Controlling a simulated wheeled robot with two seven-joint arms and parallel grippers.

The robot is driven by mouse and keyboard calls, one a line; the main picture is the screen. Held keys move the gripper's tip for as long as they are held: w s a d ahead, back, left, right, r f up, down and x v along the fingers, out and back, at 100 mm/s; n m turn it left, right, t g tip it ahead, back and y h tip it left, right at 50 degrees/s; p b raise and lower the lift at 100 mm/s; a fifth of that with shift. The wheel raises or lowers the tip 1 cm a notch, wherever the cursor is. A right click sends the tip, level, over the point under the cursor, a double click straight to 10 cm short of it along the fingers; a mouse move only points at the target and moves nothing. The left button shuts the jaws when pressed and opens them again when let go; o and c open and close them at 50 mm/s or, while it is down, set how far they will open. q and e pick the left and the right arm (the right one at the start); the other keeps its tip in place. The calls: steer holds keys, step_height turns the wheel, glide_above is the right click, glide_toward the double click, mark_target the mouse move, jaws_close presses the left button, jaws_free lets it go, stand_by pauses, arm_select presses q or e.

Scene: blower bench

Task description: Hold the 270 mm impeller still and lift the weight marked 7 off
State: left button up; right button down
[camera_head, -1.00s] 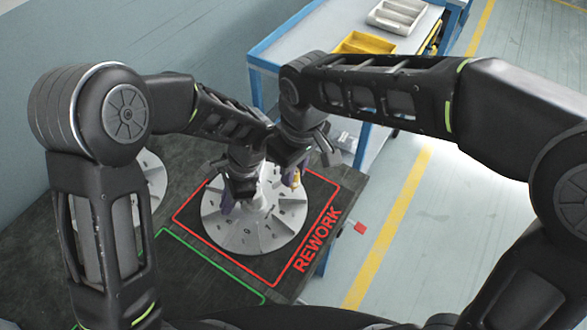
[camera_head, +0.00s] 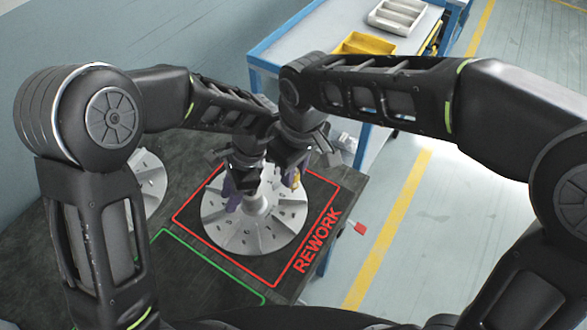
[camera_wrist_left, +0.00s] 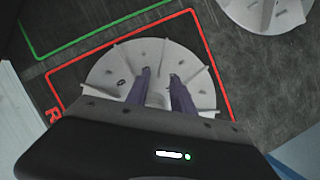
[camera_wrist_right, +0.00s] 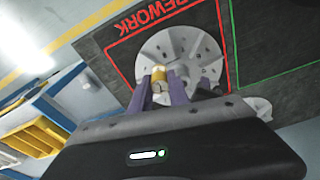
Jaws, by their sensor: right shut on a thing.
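A pale grey bladed impeller (camera_head: 255,237) lies inside the red REWORK outline, its central hub upright. It also shows in the left wrist view (camera_wrist_left: 112,72) and the right wrist view (camera_wrist_right: 205,50). My left gripper (camera_head: 232,200) is over the impeller, left of the hub; in the left wrist view its purple fingers (camera_wrist_left: 160,75) are apart, with the hub area between them. My right gripper (camera_wrist_right: 162,80) is shut on a brass-yellow weight (camera_wrist_right: 159,74), which also shows in the head view (camera_head: 295,180) above the impeller's right side. I cannot read its mark or tell whether it touches the impeller.
A second grey impeller (camera_head: 150,178) lies at the left, partly behind my left arm. A green outline (camera_head: 205,265) is in front. A blue-framed cart (camera_head: 300,45) behind carries a yellow tray (camera_head: 365,43) and a pale tray (camera_head: 397,16). A red tag (camera_head: 360,228) hangs at the bench's right edge.

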arm_select(q)
steer(key=v, duration=0.8)
steer(key=shift+r, duration=0.25)
steer(key=shift+d, duration=0.1)
